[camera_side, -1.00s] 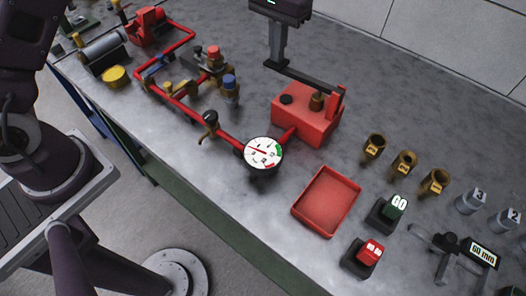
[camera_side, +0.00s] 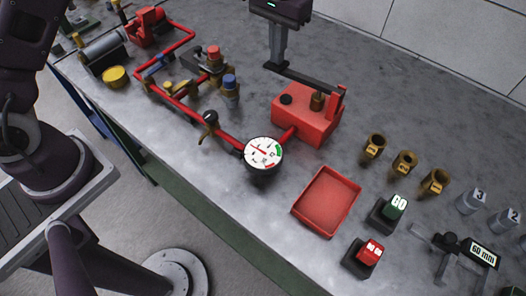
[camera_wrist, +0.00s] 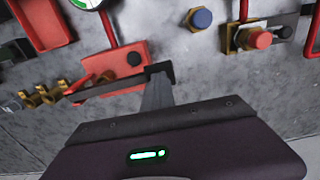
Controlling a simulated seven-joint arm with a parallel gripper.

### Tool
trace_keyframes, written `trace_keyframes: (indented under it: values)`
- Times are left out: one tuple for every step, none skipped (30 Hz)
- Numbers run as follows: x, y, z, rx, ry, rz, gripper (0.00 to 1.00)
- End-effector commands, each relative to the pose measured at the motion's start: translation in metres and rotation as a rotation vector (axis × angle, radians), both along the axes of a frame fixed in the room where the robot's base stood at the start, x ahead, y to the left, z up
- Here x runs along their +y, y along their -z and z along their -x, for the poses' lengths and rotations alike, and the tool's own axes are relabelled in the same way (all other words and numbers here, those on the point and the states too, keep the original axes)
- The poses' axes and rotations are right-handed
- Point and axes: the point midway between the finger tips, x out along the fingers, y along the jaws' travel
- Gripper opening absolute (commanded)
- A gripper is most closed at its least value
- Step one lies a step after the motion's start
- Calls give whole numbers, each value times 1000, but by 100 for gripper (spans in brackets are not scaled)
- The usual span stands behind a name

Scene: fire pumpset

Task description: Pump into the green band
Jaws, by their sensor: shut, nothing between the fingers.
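The red hand pump (camera_side: 305,118) stands mid-bench, with a dark lever (camera_side: 305,80) running from its right side to the upper left. My gripper (camera_side: 277,66) is shut and empty, its tips at the lever's free end; contact looks likely but is not certain. In the wrist view, the shut fingers (camera_wrist: 158,92) are beside the lever (camera_wrist: 115,88), with the red pump (camera_wrist: 122,68) behind. The round white gauge (camera_side: 262,154) stands in front of the pump. Its green band (camera_side: 279,151) is on the right; the red needle appears to point up-left, outside the band.
Red piping with valves (camera_side: 185,110) runs left of the gauge.

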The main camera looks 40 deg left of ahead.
Motion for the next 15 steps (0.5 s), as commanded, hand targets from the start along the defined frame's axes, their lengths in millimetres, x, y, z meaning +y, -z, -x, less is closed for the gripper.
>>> trace_keyframes:
  values:
    - [0, 4, 1, 3, 0, 0, 0]
    - [0, 5, 1, 2, 0, 0, 0]
    - [0, 8, 0, 2, 0, 0, 0]
    - [0, 10, 1, 2, 0, 0, 0]
    - [0, 11, 1, 3, 0, 0, 0]
    - [0, 14, 1, 3, 0, 0, 0]
    - [0, 16, 1, 3, 0, 0, 0]
    - [0, 17, 1, 2, 1, 0, 0]
    - [0, 20, 1, 3, 0, 0, 0]
    - [0, 22, 1, 3, 0, 0, 0]
    - [0, 24, 1, 4, 0, 0, 0]
    - [0, 26, 1, 3, 0, 0, 0]
    - [0, 28, 1, 3, 0, 0, 0]
    - [0, 30, 1, 3, 0, 0, 0]
    - [0, 32, 1, 4, 0, -1, 0]
